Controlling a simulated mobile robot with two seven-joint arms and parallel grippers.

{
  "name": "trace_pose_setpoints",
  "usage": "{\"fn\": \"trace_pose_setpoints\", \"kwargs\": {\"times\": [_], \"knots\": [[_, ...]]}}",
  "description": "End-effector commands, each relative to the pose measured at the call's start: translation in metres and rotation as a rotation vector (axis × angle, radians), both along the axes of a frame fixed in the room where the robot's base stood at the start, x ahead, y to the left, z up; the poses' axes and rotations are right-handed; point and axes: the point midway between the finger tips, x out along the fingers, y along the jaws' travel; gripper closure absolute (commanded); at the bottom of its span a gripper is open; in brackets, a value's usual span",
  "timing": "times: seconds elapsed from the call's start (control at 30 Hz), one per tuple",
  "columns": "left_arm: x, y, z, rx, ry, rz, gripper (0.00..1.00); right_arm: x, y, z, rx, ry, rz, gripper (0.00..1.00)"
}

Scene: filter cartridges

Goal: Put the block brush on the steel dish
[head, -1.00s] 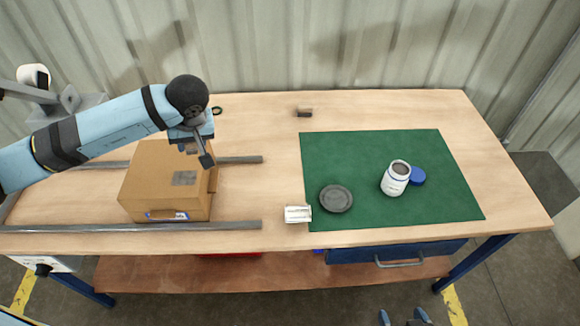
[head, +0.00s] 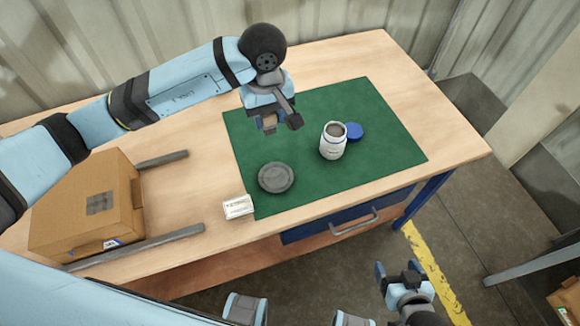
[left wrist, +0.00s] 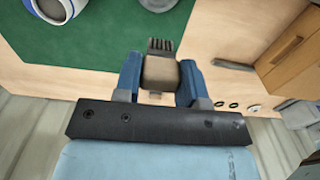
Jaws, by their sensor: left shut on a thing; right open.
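My left gripper (head: 272,123) is shut on the block brush (head: 269,122), a small tan block, and holds it over the green mat. In the left wrist view the block brush (left wrist: 160,72) sits between the blue fingers, its dark bristles pointing away from the gripper. The steel dish (head: 277,177) is a dark grey round dish on the mat, nearer the front edge than the held brush. Only part of the dish (left wrist: 157,4) shows at the top of the left wrist view. My right gripper (head: 398,268) is open and empty, beyond the table's front edge.
A small white box (head: 238,207) lies by the mat's front left corner. A cardboard box (head: 85,215) and metal rails (head: 140,246) are at left.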

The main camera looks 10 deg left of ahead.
Motion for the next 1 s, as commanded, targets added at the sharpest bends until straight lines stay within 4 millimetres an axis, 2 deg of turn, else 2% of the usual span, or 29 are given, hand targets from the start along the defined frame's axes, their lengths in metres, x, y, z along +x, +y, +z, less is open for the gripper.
{"fn": "trace_pose_setpoints", "kwargs": {"times": [0.17, 0.5, 0.6, 1.0], "knots": [[-0.002, -0.004, -0.023, -0.005, 0.011, 0.001, 0.86, 0.0, 0.0, 0.004, 0.0, 0.0, 0.0, 0.21], [-0.003, -0.004, -0.113, -0.004, 0.012, 0.002, 0.86, -0.002, 0.001, 0.015, 0.002, 0.003, 0.002, 0.21], [-0.002, -0.004, -0.134, -0.005, 0.009, 0.002, 0.86, -0.002, 0.002, 0.017, 0.002, 0.003, 0.002, 0.21], [-0.002, -0.004, -0.176, -0.004, 0.007, 0.001, 0.86, -0.001, 0.001, 0.021, 0.002, 0.003, 0.002, 0.21]]}}
